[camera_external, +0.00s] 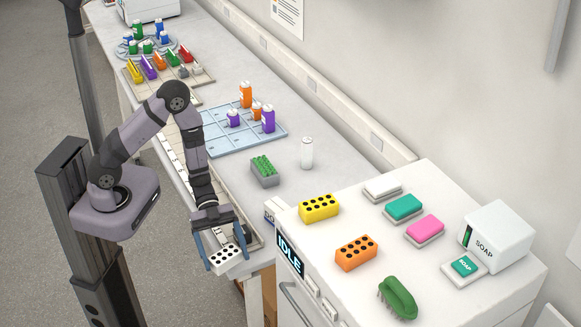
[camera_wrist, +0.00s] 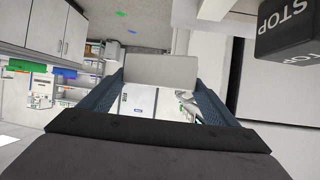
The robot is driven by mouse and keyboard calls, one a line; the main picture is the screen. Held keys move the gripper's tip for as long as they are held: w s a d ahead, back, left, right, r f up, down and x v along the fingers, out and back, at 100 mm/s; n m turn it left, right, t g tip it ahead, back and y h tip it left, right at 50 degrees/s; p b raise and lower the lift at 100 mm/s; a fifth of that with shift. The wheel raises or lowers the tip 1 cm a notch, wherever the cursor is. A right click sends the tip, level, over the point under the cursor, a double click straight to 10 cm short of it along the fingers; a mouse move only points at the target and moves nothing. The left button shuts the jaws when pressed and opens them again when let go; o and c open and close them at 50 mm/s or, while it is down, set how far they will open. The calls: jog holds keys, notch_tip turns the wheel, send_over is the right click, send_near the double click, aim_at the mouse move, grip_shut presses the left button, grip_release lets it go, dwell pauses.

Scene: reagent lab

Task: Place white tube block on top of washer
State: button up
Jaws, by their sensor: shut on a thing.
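The white tube block (camera_external: 225,260) with black holes is in my gripper (camera_external: 224,262), held in the air at the front left of the washer in the external view. In the wrist view the block (camera_wrist: 162,70) shows as a plain grey-white face between the two blue fingers of my gripper (camera_wrist: 162,82). The washer (camera_external: 459,303) is the white cabinet at the lower right, with an IDLE display on its front. On its top stand a yellow tube block (camera_external: 319,208) and an orange tube block (camera_external: 356,252).
The washer top also holds a green brush (camera_external: 398,297), pink (camera_external: 425,229) and teal (camera_external: 403,206) sponges, a white one (camera_external: 382,188) and a soap dispenser (camera_external: 496,235). A grey-green block (camera_external: 264,170) and white bottle (camera_external: 307,153) stand on the bench. Bare top shows around the coloured blocks.

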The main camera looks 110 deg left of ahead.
jog(key=shift+s+d, duration=0.1)
jog(key=shift+d, duration=0.05)
dwell(0.7)
notch_tip(320, 180, up, 34)
jog(key=r, duration=0.1)
jog(key=w+a+r+n+t+y+p, duration=0.1)
jog(key=w+n+y+p, duration=0.15)
jog(key=w, duration=0.95)
jog(key=w+a+n+t+y+p, duration=0.15)
jog(key=w+p, duration=0.25)
jog(key=w, duration=0.7)
jog(key=w+d+f+n+t+y+p, duration=0.1)
jog(key=w+d+n+p, duration=0.15)
jog(key=w, duration=0.65)
jog(key=shift+m+t, duration=0.25)
jog(key=f, duration=0.6)
jog(key=shift+w+a, duration=0.35)
jog(key=shift+a, duration=0.05)
notch_tip(320, 180, down, 6)
jog(key=b, duration=0.8)
jog(key=shift+f+b, duration=0.2)
jog(key=shift+b, duration=0.1)
